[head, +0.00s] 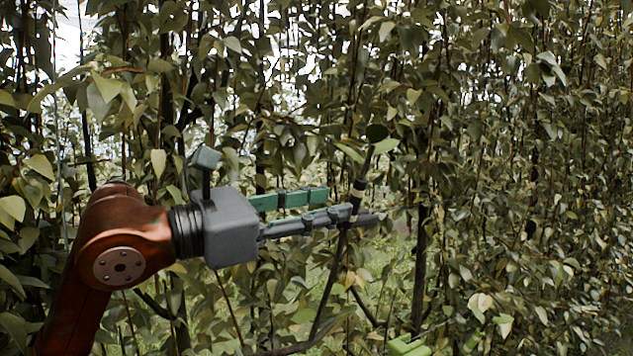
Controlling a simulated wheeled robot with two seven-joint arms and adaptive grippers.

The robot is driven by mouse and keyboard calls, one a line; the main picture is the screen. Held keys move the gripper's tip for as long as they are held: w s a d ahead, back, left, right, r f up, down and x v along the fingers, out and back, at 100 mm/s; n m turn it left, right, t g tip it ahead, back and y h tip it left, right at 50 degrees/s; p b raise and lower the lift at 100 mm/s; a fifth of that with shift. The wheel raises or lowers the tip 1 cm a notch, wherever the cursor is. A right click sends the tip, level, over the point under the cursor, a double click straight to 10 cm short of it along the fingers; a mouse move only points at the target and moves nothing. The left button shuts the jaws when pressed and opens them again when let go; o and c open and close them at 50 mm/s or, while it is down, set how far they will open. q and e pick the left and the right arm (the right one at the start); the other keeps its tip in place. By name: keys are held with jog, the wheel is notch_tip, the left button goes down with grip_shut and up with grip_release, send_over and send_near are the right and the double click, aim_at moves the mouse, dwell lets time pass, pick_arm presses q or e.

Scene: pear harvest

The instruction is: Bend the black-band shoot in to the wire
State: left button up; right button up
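A dark shoot (328,288) rises at a slant from the lower middle to a few leaves near its top. It has a dark band and a pale band (357,189) on its upper part. My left gripper (350,213) reaches in from the left, with its fingertips at the shoot just below the bands. The fingers are seen nearly edge-on, so I cannot tell whether they are closed around the shoot or only beside it. I cannot make out the wire among the leaves. My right gripper is not in view.
Dense leafy branches fill the wall behind and to the right. A dark upright stem (419,265) stands right of the shoot. A bright green object (408,346) shows at the bottom edge, partly cut off. Grass shows through gaps low in the foliage.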

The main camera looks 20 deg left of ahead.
aim_at(354, 203)
pick_arm(q)
jog(key=shift+w+d+f+n+t+y+p, duration=0.25)
jog(key=shift+w+y+p, duration=0.35)
jog(key=shift+w, duration=1.45)
jog(key=shift+w+d+f+t+y+p, duration=0.1)
jog(key=shift+w+d+f+y+p, duration=0.5)
jog(key=shift+w, duration=1.4)
jog(key=shift+w+n+t+y+p, duration=0.15)
jog(key=shift+w+y+p, duration=0.45)
jog(key=shift+w, duration=1.45)
jog(key=shift+c, duration=0.4)
grip_shut()
